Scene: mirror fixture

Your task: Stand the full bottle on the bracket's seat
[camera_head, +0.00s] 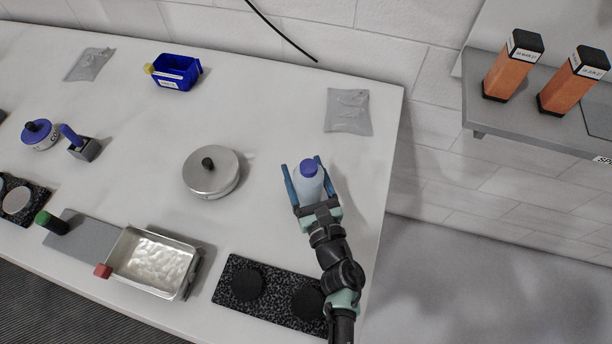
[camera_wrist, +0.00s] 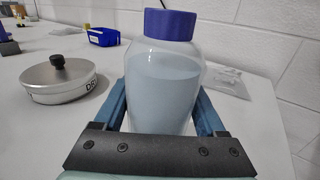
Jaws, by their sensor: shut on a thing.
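A bottle (camera_head: 308,182) with a blue cap stands upright between the blue fingers of my gripper (camera_head: 305,176), over the right part of the white table. In the wrist view the bottle (camera_wrist: 165,88) is clear and filled with pale liquid up to its shoulder. My gripper (camera_wrist: 162,112) is shut on its body. The bottle's base is hidden, so I cannot tell whether it touches the table. A grey wall shelf (camera_head: 485,130) at the upper right may be the bracket; a darker grey plate (camera_head: 598,112) lies on it at the picture's edge, partly cut off.
Two orange square bottles (camera_head: 513,66) (camera_head: 573,80) with black caps stand on the shelf. A round metal tin (camera_head: 211,173) is left of my gripper, a grey pouch (camera_head: 348,111) behind it. A black speckled slab (camera_head: 262,290) lies in front. A floor gap separates table and shelf.

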